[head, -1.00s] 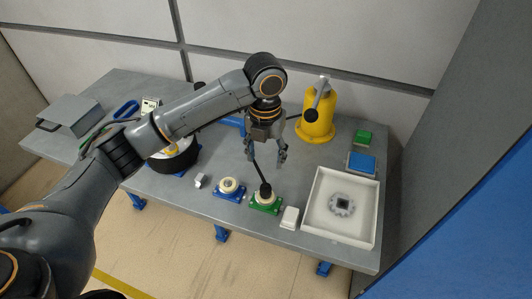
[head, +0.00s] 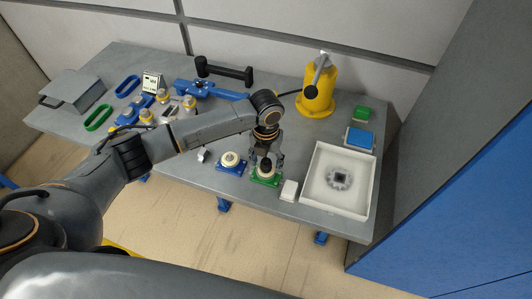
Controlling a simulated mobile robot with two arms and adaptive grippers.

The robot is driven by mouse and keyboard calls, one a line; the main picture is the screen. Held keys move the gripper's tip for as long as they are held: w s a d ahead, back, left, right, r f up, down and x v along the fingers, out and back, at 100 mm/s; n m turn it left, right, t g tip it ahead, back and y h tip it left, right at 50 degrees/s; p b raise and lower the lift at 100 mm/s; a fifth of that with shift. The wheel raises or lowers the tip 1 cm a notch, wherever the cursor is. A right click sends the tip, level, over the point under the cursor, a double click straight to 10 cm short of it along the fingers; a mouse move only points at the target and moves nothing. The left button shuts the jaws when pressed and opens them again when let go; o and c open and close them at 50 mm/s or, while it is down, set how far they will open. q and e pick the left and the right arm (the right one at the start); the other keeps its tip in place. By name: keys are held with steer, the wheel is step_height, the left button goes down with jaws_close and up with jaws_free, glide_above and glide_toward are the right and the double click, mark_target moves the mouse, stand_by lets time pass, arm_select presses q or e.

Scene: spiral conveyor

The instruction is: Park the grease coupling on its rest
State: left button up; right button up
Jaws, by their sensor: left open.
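The black grease coupling (head: 266,163) stands at the cream ring of the green base (head: 265,179) near the table's front edge. My left gripper (head: 266,168) is open, pointing down, with its fingers on either side of the coupling. My wrist hides most of the coupling's upper part. I cannot tell whether the fingers touch it. A blue base (head: 230,167) with a cream ring sits just to the left. I cannot tell which fixture is the rest. My right gripper is not in view.
The yellow grease pump (head: 316,98) stands at the back. A white tray (head: 365,208) with a grey gear is at right. Blue and green blocks lie behind the tray.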

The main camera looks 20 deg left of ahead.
mark_target(266, 161)
arm_select(q)
jaws_close()
steer(key=shift+r+p, duration=1.55)
steer(key=shift+p, duration=0.1)
steer(key=shift+r, duration=0.15)
steer(key=shift+r+p, duration=0.6)
steer(key=shift+r, duration=1.25)
